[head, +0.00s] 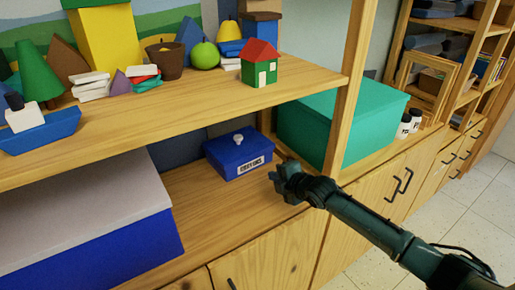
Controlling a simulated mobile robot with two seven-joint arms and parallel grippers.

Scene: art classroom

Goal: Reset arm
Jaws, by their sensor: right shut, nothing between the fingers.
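My right gripper (277,176) is at the end of the dark arm that comes in from the lower right. It is shut and empty, over the lower wooden shelf. It is just right of a small blue lidded box (240,155) with a white knob and a label on its front. I see a gap between the gripper and the box in the picture. My left gripper is not in view.
A large teal box (325,118) stands behind the gripper. A blue box with a grey lid (85,225) fills the lower left. The upper shelf (190,98) holds a toy house (259,63), fruit, a boat and blocks. Cabinet doors and tiled floor (455,222) lie at right.

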